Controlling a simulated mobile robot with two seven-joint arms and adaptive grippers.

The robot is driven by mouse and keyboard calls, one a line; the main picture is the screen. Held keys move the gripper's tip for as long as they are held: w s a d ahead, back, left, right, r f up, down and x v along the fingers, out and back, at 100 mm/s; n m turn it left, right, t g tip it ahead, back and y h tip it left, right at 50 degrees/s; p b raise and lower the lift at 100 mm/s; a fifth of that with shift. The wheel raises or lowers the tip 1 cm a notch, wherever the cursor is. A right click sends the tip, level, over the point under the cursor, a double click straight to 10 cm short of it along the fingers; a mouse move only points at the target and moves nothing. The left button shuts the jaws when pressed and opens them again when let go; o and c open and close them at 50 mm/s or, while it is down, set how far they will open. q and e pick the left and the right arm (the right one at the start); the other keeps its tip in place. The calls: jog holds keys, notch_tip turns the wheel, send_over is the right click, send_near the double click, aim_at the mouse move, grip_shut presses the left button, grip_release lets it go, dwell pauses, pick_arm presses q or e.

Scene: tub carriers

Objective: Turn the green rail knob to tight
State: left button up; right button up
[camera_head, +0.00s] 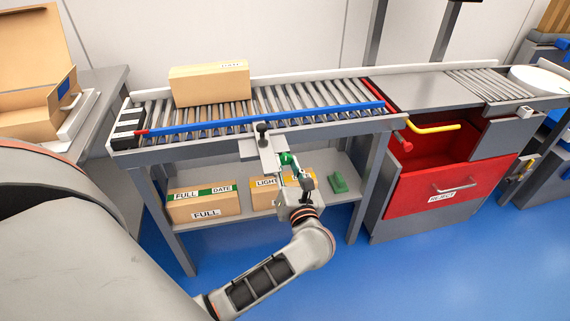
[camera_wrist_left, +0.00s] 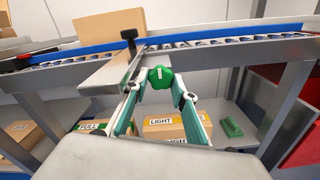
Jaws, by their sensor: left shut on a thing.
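The green rail knob (camera_head: 287,158) sits under the front edge of the roller conveyor, beside a grey bracket (camera_head: 262,150) with a black knob on top. In the left wrist view the green knob (camera_wrist_left: 160,77) is between the fingertips of my left gripper (camera_wrist_left: 160,88). My left gripper (camera_head: 291,170) is shut on the green knob, reaching it from the front. The knob's tight or loose marking cannot be seen. My right gripper is not in view.
A blue rail (camera_head: 270,118) runs along the conveyor, with a cardboard box (camera_head: 209,84) behind it. Boxes labelled FULL (camera_head: 203,203) and LIGHT (camera_head: 264,193) and a green object (camera_head: 338,182) lie on the lower shelf. A red reject bin (camera_head: 433,185) stands right.

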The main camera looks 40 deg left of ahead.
pick_arm(q)
jog(key=o, duration=1.1)
jog(key=shift+c, duration=0.2)
jog(key=shift+o, duration=0.2)
jog(key=shift+s+d, duration=0.1)
jog(key=shift+d, duration=0.05)
jog(key=v, duration=1.1)
jog(key=shift+s+d, duration=0.2)
jog(key=shift+d, duration=0.1)
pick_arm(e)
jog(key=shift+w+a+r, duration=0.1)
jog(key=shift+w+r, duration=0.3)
